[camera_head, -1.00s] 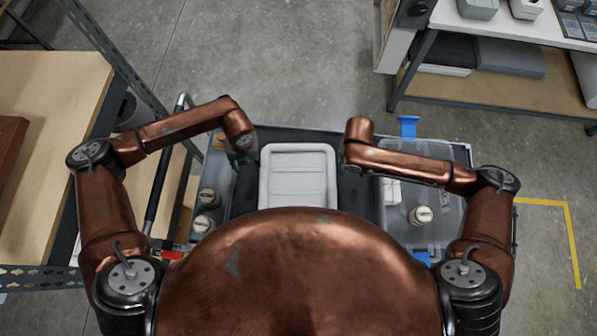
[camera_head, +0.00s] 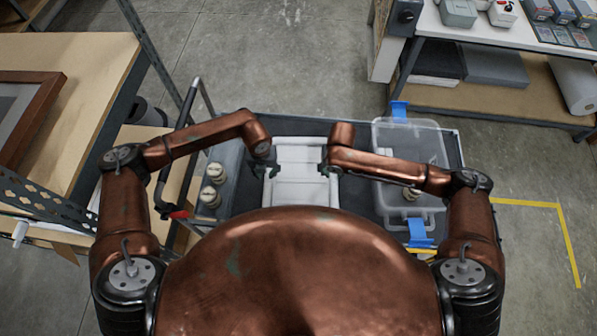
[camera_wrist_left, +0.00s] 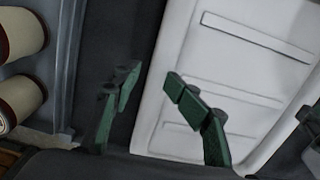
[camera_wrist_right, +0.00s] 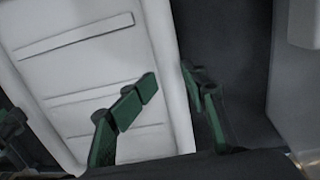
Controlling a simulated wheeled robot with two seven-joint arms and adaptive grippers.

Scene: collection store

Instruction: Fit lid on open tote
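The lid is a white ribbed panel (camera_head: 301,185) lying flat on the cart; it also shows in the left wrist view (camera_wrist_left: 235,75) and the right wrist view (camera_wrist_right: 85,75). The tote is a clear box (camera_head: 428,150) with blue latches, right of the lid, partly hidden by my right arm. My left gripper (camera_head: 268,166) is open at the lid's left edge, its green fingers (camera_wrist_left: 155,100) apart on either side of that edge. My right gripper (camera_head: 328,165) is likewise open at the right edge, fingers (camera_wrist_right: 170,95) apart. Contact with the lid cannot be told.
Two cream-capped jars (camera_head: 212,185) stand at the cart's left end. Another jar (camera_head: 410,193) shows within the clear tote's outline. The dark cart bed (camera_head: 310,125) has a raised rim. A shelf (camera_head: 75,70) stands left and a bench (camera_head: 500,35) at the back right.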

